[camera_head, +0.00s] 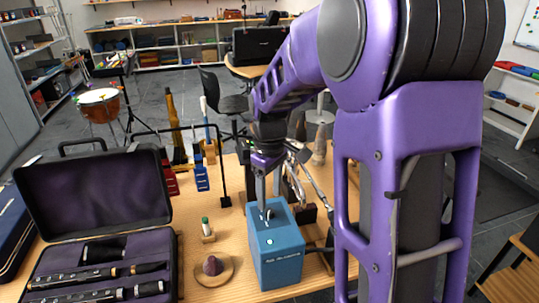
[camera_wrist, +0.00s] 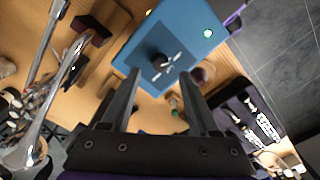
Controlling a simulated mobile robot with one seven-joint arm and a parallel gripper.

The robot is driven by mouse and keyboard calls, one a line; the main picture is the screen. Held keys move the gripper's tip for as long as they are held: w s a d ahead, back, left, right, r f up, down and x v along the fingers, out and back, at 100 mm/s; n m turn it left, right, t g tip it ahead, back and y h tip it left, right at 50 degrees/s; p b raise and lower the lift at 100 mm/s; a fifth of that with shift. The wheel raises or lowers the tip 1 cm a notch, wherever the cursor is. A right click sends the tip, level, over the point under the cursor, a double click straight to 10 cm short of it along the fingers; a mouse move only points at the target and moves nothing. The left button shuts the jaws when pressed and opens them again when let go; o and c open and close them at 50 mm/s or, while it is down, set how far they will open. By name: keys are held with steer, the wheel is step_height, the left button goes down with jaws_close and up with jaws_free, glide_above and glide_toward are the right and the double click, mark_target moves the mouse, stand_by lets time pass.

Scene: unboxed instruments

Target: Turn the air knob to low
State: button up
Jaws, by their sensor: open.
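A blue box (camera_head: 276,262) with pale lettering on its front stands upright on the wooden table. A dark knob (camera_wrist: 161,62) with white marks beside it sits on the box's top face, where a lit green round button or lamp (camera_wrist: 208,33) also shows. My gripper (camera_head: 267,200) points down just above the top of the box. In the wrist view my gripper (camera_wrist: 159,76) is open, with one finger on each side of the knob's line and the knob near the tips. I cannot tell whether a finger touches it. The knob's setting is too small to read.
An open black instrument case (camera_head: 95,195) with clarinet parts lies at the left. A brown hat-like mute (camera_head: 212,268) and a small green-topped item (camera_head: 207,230) stand left of the box. A shiny brass-type instrument (camera_wrist: 50,100) lies close on the other side.

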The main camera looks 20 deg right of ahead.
mark_target(269, 210)
step_height(269, 210, up, 13)
steer(key=p, duration=0.1)
steer(key=shift+r+p, duration=0.15)
steer(key=shift+p, duration=0.15)
steer(key=shift+w, duration=0.1)
